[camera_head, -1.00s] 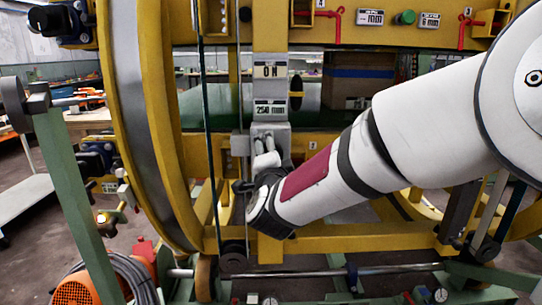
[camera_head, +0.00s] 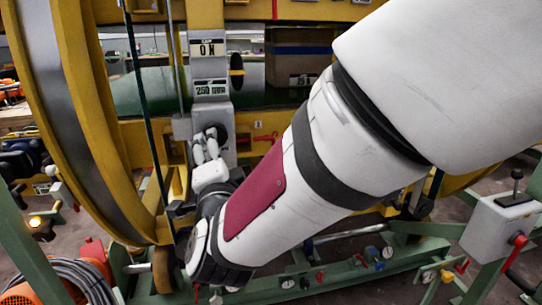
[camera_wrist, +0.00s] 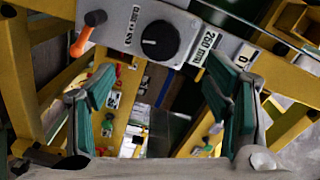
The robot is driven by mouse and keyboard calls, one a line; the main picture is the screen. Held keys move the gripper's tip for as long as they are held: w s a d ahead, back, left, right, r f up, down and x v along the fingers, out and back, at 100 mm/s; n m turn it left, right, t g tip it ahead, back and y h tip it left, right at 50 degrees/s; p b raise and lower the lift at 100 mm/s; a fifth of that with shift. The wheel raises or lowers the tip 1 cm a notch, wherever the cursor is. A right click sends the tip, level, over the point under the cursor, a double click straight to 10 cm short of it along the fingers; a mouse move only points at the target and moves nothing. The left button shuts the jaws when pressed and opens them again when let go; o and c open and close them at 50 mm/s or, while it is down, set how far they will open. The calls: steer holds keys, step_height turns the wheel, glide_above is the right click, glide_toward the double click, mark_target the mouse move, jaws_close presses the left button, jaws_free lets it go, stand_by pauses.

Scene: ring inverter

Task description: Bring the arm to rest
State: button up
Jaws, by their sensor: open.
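My white arm, with a dark red panel, reaches across the head view from the upper right down to the lower left. My gripper (camera_wrist: 165,100) is open and empty in the wrist view, with its two green-padded fingers apart. Beyond the fingers is a grey control plate with a black rotary knob (camera_wrist: 160,40) and an orange-tipped lever (camera_wrist: 88,32).
A large yellow ring (camera_head: 65,100) stands at the left, joined to a yellow frame. A green base (camera_head: 360,272) with small valves runs below my arm. A grey box with a red handle (camera_head: 500,222) stands at the right.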

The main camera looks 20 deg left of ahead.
stand_by(0.3)
steer(key=s+d+f+n+g+h, duration=0.15)
steer(key=d+n+g, duration=0.25)
steer(key=d, duration=0.9)
steer(key=s+d+f+n+g+h, duration=0.1)
steer(key=s+d+n+g+h, duration=0.15)
steer(key=d, duration=1.05)
steer(key=s+d+f+n+g+h, duration=0.1)
steer(key=s+d+f+g+h, duration=0.2)
steer(key=s+d, duration=0.75)
steer(key=s+d+f+g+h, duration=0.15)
steer(key=s+d+g, duration=0.35)
steer(key=s+d, duration=0.55)
step_height(320, 180, up, 23)
steer(key=s+t+p, duration=0.2)
steer(key=t+p, duration=0.1)
steer(key=p, duration=1.8)
steer(key=shift+s+a+h, duration=0.35)
steer(key=shift+s+a, duration=0.05)
